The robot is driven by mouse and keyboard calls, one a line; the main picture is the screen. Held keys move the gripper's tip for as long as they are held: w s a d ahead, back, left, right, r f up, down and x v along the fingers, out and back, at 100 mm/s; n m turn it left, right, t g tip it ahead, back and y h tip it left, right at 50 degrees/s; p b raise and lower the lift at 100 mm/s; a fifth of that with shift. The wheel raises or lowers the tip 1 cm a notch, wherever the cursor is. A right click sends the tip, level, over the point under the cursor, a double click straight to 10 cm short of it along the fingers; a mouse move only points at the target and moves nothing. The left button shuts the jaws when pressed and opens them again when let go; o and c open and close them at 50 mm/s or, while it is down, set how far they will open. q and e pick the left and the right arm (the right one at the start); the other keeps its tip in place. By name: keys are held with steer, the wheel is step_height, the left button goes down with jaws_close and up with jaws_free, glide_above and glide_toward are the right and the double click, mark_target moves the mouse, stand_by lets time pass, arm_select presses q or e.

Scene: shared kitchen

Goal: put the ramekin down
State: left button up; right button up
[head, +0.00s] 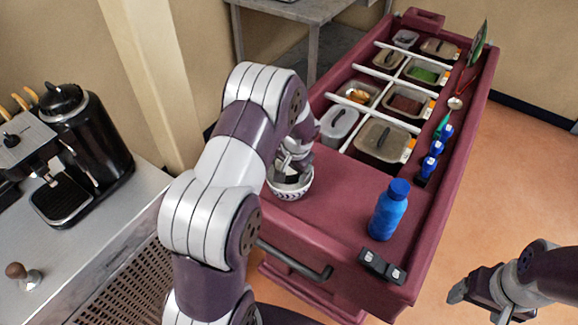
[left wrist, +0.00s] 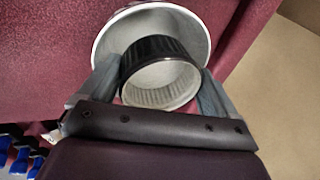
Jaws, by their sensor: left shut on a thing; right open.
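The ramekin (left wrist: 160,76), dark outside with a pale ribbed inside, sits between the two fingers of my left gripper (left wrist: 155,78) in the left wrist view. My left gripper (head: 290,164) is shut on it at the near left part of the maroon cart top. A white bowl (head: 290,190) with a dark pattern stands right below the gripper; its pale rim also shows behind the ramekin in the left wrist view (left wrist: 196,22). I cannot tell whether the ramekin touches the bowl. My right gripper (head: 482,296) is open and empty, off the cart at the lower right.
The maroon cart top (head: 335,205) is bare between the bowl and a blue bottle (head: 388,212). A small black block (head: 382,266) lies at the near edge. A coffee machine (head: 72,145) stands on the left counter.

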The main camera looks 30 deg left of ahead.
arm_select(q)
steer(key=o, duration=0.8)
steer(key=shift+r, duration=0.25)
steer(key=shift+r+p, duration=0.7)
steer(key=shift+p, duration=0.2)
steer(key=s+d+b+v, duration=0.1)
steer(key=b+v, duration=0.1)
steer(key=v, duration=1)
steer(key=s+d+h, duration=0.1)
steer(key=s+d, duration=0.1)
steer(key=s, duration=0.3)
steer(key=s+d+f+h, duration=0.1)
steer(key=s+d, duration=0.2)
steer(key=s, duration=0.3)
steer(key=s+d+f+n, duration=0.1)
steer(key=s+d, duration=0.2)
steer(key=s, duration=0.2)
steer(key=shift+s+f+g+h+p, duration=0.1)
steer(key=shift+s+g+h+p, duration=0.2)
steer(key=shift+h, duration=0.1)
